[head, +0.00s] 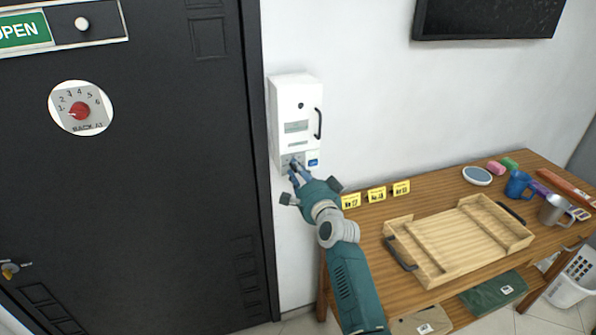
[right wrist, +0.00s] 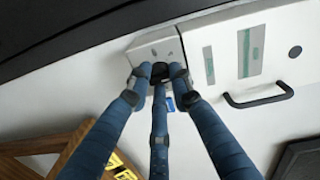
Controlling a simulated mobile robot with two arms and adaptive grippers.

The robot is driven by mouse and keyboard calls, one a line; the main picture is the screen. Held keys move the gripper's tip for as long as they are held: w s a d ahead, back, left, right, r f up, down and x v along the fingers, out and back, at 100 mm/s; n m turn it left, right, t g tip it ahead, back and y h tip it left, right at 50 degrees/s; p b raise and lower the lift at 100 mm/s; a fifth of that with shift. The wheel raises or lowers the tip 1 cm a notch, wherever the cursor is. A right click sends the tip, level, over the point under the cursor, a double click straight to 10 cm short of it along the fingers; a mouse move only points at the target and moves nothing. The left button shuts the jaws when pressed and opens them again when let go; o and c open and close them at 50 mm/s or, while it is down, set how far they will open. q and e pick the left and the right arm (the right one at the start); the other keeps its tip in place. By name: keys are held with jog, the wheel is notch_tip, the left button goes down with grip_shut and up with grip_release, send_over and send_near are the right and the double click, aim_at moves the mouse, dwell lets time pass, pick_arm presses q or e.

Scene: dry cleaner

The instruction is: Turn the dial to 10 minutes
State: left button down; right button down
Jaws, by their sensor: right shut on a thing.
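A white wall-mounted box (head: 283,105) with a black handle hangs right of the dark door. Its lower panel carries a dark dial (right wrist: 160,70), seen in the right wrist view between my fingertips. My right gripper (head: 293,168) reaches up to this lower panel, and its fingers (right wrist: 160,76) are shut around the dial. The fingers cover most of the dial, and its scale and setting cannot be read. A blue label (head: 313,162) sits just right of the fingers. My left gripper is not in view.
A round sign with a red knob (head: 80,111) and numbers is on the door (head: 150,190). A wooden table (head: 365,240) below right holds a wooden tray (head: 462,240), yellow number tags (head: 376,194), a blue mug (head: 517,184) and a metal mug (head: 553,210).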

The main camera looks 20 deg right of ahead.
jog(key=shift+a+f, duration=0.1)
jog(key=shift+f, duration=0.1)
jog(key=c, duration=1.6)
grip_release()
jog(key=shift+o, duration=0.2)
jog(key=s, duration=1.2)
jog(key=shift+d+r, duration=0.2)
jog(key=shift+r, duration=0.25)
jog(key=shift+f, duration=0.1)
